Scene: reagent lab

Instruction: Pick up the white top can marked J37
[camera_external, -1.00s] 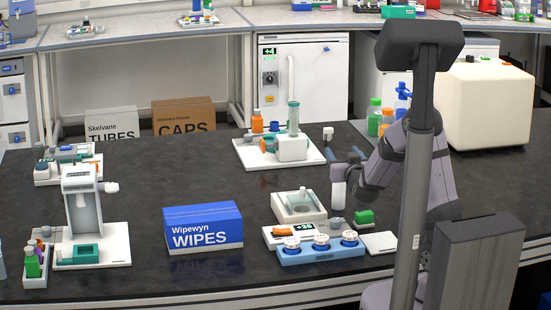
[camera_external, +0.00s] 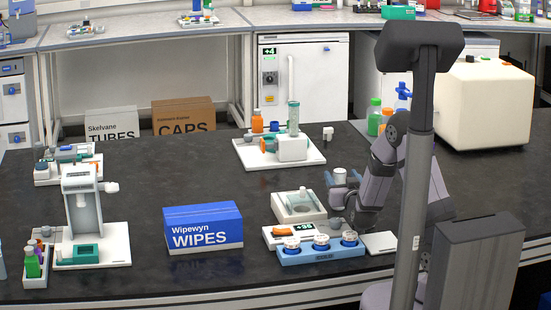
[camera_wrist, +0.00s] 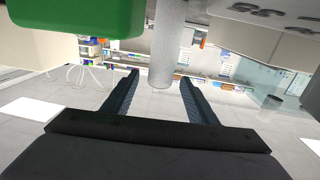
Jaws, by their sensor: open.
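A plain white upright cylinder (camera_external: 340,175) stands on the dark bench at the right of the middle, and its lower part is hidden behind my gripper. I can read no J37 mark on it. My gripper (camera_external: 345,188) is open and low at the cylinder. In the wrist view, the two dark fingers of my gripper (camera_wrist: 159,78) stand apart. The white cylinder (camera_wrist: 168,45) shows between and beyond their tips, with a gap on each side. Whether it is fully between the fingers I cannot tell.
A blue tray (camera_external: 320,256) with several white-topped round items sits at the front. A green block (camera_wrist: 75,18) is close in the wrist view. The blue wipes box (camera_external: 203,228) is farther left, with clear bench behind it.

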